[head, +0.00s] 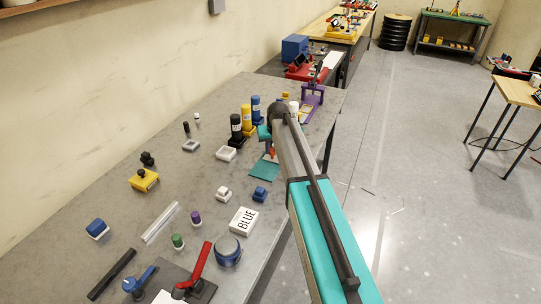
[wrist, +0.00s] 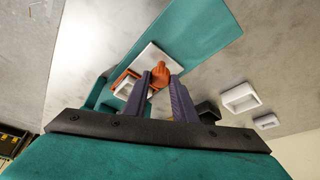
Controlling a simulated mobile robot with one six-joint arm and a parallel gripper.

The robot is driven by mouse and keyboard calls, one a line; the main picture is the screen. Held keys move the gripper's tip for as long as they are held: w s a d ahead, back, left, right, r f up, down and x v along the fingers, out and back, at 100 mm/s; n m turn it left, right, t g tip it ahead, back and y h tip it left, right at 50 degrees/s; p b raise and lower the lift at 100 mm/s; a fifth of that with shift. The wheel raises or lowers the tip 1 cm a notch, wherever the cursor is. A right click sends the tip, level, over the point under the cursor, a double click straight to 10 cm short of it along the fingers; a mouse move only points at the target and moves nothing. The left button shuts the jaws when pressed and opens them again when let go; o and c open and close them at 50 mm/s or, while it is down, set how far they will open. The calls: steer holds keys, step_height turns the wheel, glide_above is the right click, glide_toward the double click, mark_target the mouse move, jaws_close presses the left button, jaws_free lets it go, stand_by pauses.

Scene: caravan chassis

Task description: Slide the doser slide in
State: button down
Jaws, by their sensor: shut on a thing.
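The doser slide shows an orange knob (wrist: 161,72) in the wrist view, between the tips of my gripper (wrist: 160,82). My gripper is shut on it. A white plate and more orange and white parts (wrist: 127,84) lie just beyond and left of the fingers; I cannot tell which belong to the slide and which to the doser body. How far in the slide sits cannot be told. In the head view my arm hides most of the doser; a small orange-red part (head: 273,154) shows by my gripper, above a teal mat (head: 265,171).
Black, yellow and blue bottles (head: 247,120) stand close behind and left of my gripper. The bench's right edge is close; open floor lies beyond.

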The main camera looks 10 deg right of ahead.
steer(key=w+d, duration=0.1)
steer(key=w, duration=0.1)
steer(key=w+d+b, duration=0.1)
steer(key=shift+w+d, duration=0.3)
steer(key=shift+w, duration=0.1)
steer(key=shift+d+r, duration=0.15)
steer(key=c, duration=1.5)
jaws_free()
steer(key=shift+w, duration=0.1)
steer(key=shift+o, duration=0.2)
steer(key=shift+b+v, duration=0.4)
steer(key=shift+v, duration=0.35)
steer(key=b+v, duration=0.3)
steer(key=v, duration=0.9)
steer(key=shift+s, duration=0.2)
